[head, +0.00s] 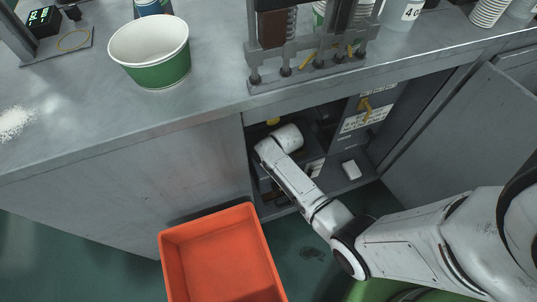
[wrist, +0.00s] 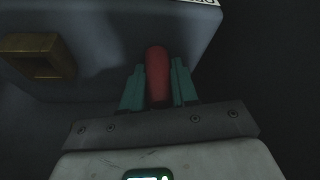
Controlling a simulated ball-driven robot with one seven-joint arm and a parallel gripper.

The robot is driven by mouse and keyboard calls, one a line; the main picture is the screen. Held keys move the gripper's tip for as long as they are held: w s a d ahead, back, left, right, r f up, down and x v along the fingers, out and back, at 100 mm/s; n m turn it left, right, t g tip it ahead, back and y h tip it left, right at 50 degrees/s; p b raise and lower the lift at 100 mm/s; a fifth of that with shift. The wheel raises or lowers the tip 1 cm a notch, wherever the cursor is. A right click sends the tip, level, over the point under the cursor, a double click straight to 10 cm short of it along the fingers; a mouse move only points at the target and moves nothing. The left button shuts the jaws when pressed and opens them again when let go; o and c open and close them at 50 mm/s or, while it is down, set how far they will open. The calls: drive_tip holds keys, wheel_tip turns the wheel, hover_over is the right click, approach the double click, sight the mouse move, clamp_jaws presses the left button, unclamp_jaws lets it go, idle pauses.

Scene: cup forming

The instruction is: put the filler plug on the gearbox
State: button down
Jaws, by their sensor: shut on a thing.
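In the wrist view my gripper (wrist: 158,68) has its teal fingers closed on both sides of a red, round-ended plug (wrist: 158,82), which I take for the filler plug. Its far end points at a dark grey housing (wrist: 110,35), apparently the gearbox, with a white label at its top edge. Whether the plug touches the housing I cannot tell. A square brass-coloured fitting (wrist: 38,57) is on the housing to the left. In the head view my arm reaches into the open cabinet under the bench; my fingers and the plug are hidden there.
An open door (head: 470,140) stands at the right. An orange bin (head: 222,262) is in front. A green-and-white tub (head: 160,72) sits on the bench (head: 110,135).

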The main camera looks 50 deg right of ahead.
drive_tip(key=c, duration=1.3)
unclamp_jaws()
drive_tip(key=shift+f, duration=0.15)
drive_tip(key=shift+c, duration=0.2)
drive_tip(key=o, duration=0.5)
drive_tip(key=p+v, duration=0.4)
drive_tip(key=v, duration=0.8)
drive_tip(key=s+a+r+n+g, duration=0.1)
drive_tip(key=s+a+r, duration=0.2)
drive_tip(key=s+a, duration=0.1)
drive_tip(key=s+a+r+n+g, duration=0.1)
drive_tip(key=s+a+r, duration=0.2)
drive_tip(key=s, duration=0.3)
drive_tip(key=s+a+r+n+g+y, duration=0.1)
drive_tip(key=s+a+r, duration=0.2)
drive_tip(key=s+a, duration=0.2)
drive_tip(key=shift+s+r, duration=0.1)
drive_tip(key=shift+s, duration=0.35)
